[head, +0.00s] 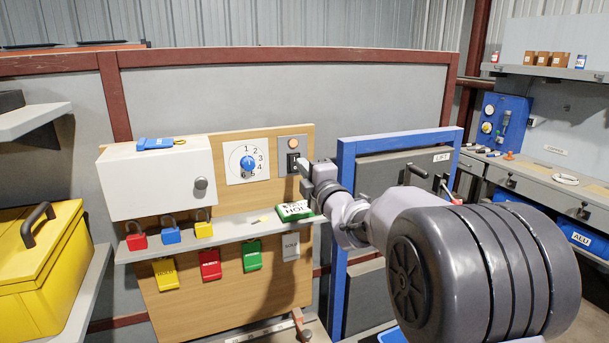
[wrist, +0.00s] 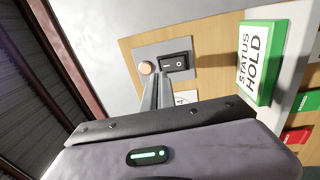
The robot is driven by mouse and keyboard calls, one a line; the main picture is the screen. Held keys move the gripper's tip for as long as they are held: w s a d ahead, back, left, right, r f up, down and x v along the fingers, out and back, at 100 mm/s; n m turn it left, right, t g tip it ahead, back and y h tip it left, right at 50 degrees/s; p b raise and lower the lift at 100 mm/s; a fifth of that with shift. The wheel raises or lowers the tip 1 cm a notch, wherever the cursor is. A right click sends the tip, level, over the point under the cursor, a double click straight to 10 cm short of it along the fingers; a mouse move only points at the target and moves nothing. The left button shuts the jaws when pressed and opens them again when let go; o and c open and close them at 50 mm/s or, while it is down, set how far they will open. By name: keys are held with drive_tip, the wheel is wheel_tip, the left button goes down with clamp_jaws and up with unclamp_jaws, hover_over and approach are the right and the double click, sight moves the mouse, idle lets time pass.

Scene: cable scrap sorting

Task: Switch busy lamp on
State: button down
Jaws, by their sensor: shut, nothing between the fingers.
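The busy lamp is a small round peach-orange lamp (wrist: 147,67) on a grey plate on the wooden board. The black rocker switch (wrist: 179,62) sits beside it in the wrist view, with a line mark and a circle mark. In the head view the lamp (head: 293,142) is above the switch (head: 292,163). I cannot tell clearly whether the lamp is lit. My gripper (wrist: 162,78) is shut and empty, its fingertips close to the plate near the lamp and switch. Contact cannot be told. In the head view my gripper (head: 301,166) is just right of the switch.
A rotary dial (head: 248,162) and a white box (head: 155,182) are left of the switch. A blue-framed panel (head: 346,190) stands to the right.

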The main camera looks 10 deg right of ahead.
drive_tip(key=s+d+r, duration=0.1)
drive_tip(key=s+d, duration=0.1)
drive_tip(key=s, duration=0.7)
drive_tip(key=shift+r+p, duration=0.3)
drive_tip(key=shift+p, duration=0.05)
drive_tip(key=shift+s, duration=0.15)
drive_tip(key=s+d+f+m+g+h+b, duration=0.1)
drive_tip(key=s+f+m+g+h, duration=0.2)
drive_tip(key=s+m, duration=0.55)
drive_tip(key=s+d+f+m+g+h+b, duration=0.1)
drive_tip(key=s+f+m+g+h, duration=0.1)
drive_tip(key=s+f+m+g, duration=0.4)
drive_tip(key=s+a+f+m+g+y, duration=0.1)
drive_tip(key=s+a+f+m, duration=0.1)
drive_tip(key=s, duration=0.5)
drive_tip(key=s+a+f+m+g+y, duration=0.1)
drive_tip(key=s+a+f+m, duration=0.2)
drive_tip(key=s, duration=0.5)
drive_tip(key=s+a+f+m+g+y, duration=0.1)
drive_tip(key=s+a+f+m, duration=0.1)
drive_tip(key=s+f+m, duration=0.2)
drive_tip(key=s+m, duration=0.1)
drive_tip(key=s, duration=0.2)
drive_tip(key=shift+s+a+f+g, duration=0.15)
drive_tip(key=shift+a+f+g, duration=0.15)
drive_tip(key=shift+g, duration=0.1)
